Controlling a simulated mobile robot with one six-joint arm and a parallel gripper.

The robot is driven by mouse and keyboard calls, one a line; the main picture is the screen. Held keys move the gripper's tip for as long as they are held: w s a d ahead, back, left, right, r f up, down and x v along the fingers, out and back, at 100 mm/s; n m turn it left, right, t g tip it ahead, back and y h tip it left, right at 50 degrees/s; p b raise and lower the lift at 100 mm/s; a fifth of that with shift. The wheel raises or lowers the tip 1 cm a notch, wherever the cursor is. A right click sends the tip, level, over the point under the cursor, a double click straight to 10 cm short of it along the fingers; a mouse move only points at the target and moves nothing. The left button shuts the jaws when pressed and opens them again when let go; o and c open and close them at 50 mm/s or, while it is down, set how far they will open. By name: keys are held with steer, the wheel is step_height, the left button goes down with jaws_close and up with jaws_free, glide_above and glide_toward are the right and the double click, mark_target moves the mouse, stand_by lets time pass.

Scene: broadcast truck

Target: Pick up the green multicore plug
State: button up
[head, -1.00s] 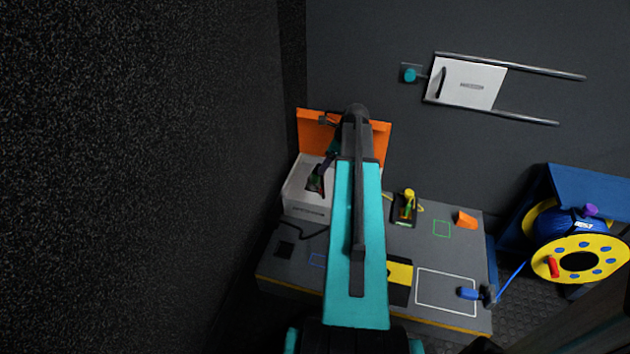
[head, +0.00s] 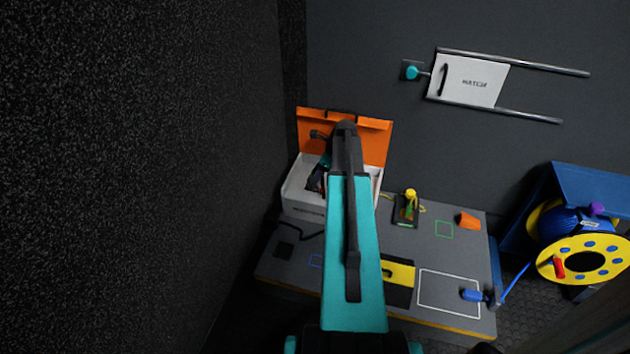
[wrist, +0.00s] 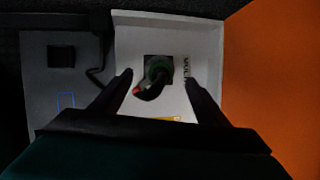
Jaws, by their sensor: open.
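In the wrist view, a dark green round plug (wrist: 157,67) sits in a dark square opening in a white box top (wrist: 130,45). A dark curved cable with a small red part comes off it. My gripper (wrist: 159,81) is open, with one finger on each side of the plug in the picture. I cannot tell whether the fingers touch it or are still above it. In the head view my gripper (head: 316,180) is small and dark over the white box (head: 303,203), partly behind my arm. The plug cannot be made out there.
An orange panel (head: 375,141) stands upright behind the box. On the grey bench are a dark holder with a yellow-topped item (head: 410,194), an orange wedge (head: 468,221) and a blue connector (head: 473,295). A yellow cable reel (head: 551,268) stands at right. A dark wall is close at left.

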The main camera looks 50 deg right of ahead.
stand_by(0.3)
steer(key=shift+b+x, duration=1.45)
steer(key=shift+x, duration=1.2)
steer(key=shift+w+a, duration=0.1)
steer(key=shift+r, duration=0.1)
steer(key=c, duration=1)
